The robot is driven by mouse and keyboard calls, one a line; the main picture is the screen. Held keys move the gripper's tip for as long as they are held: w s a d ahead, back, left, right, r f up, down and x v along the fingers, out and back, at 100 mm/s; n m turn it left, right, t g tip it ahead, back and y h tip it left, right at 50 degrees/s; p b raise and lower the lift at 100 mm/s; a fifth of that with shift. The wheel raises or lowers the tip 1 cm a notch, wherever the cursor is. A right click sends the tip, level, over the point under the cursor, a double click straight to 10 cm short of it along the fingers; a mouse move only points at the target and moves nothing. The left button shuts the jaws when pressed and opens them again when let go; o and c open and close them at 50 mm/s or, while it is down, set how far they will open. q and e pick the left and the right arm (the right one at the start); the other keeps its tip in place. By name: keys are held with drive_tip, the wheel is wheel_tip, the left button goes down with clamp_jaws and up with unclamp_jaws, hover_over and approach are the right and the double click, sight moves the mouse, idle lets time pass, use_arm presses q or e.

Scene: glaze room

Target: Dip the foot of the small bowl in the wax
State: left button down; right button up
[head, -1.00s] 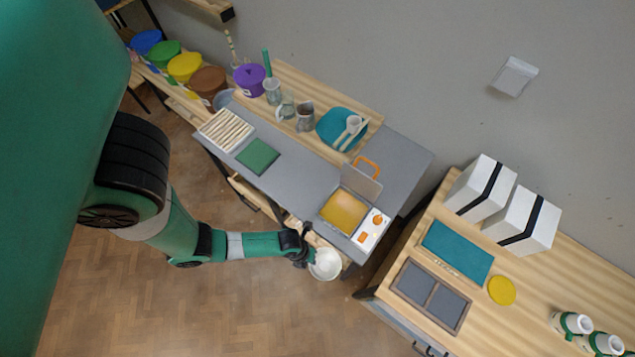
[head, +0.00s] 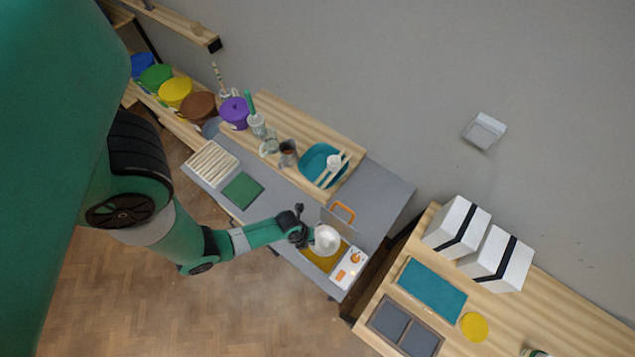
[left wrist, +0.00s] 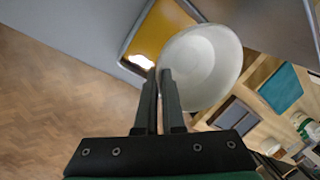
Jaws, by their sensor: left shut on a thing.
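The small white bowl (head: 327,240) is held by my left gripper (head: 305,238), which is shut on its rim. In the left wrist view the bowl (left wrist: 203,66) shows its open inside, and the fingers of the gripper (left wrist: 163,78) pinch its near edge. The wax pan (head: 318,262) with amber wax is on the grey bench, and the bowl covers part of it in the head view. The wax (left wrist: 160,32) also shows behind the bowl in the left wrist view. The gap between the bowl's foot and the wax is hidden. My right gripper is not in view.
The pan's raised lid with an orange handle (head: 343,212) stands behind the bowl. A green mat (head: 243,190) and a slatted rack (head: 211,163) lie to the left on the bench.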

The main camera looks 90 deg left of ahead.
use_arm(q)
drive_tip(key=shift+s+f+b+x, duration=0.1)
drive_tip(key=shift+s+b+x, duration=0.2)
drive_tip(key=shift+b+x, duration=0.8)
drive_tip(key=shift+s+f+b+x, duration=0.1)
drive_tip(key=shift+s+b+x, duration=0.15)
drive_tip(key=shift+b+x, duration=0.8)
drive_tip(key=shift+s+b+x, duration=0.3)
drive_tip(key=shift+b+x, duration=0.55)
drive_tip(key=shift+x, duration=0.45)
drive_tip(key=shift+s+b+x, duration=0.2)
drive_tip(key=shift+b+x, duration=0.65)
drive_tip(key=shift+x, duration=0.05)
drive_tip(key=shift+w+p+v, duration=0.2)
drive_tip(key=shift+p+v, duration=0.55)
drive_tip(key=shift+p, duration=0.05)
drive_tip(key=shift+w+p+v, duration=0.15)
drive_tip(key=shift+p+v, duration=0.6)
drive_tip(key=p+v, duration=0.2)
drive_tip(key=w+p+v, duration=0.1)
drive_tip(key=p+v, duration=0.4)
drive_tip(key=shift+w+r, duration=0.25)
drive_tip(key=shift+w, duration=0.15)
drive_tip(key=shift+f, duration=0.1)
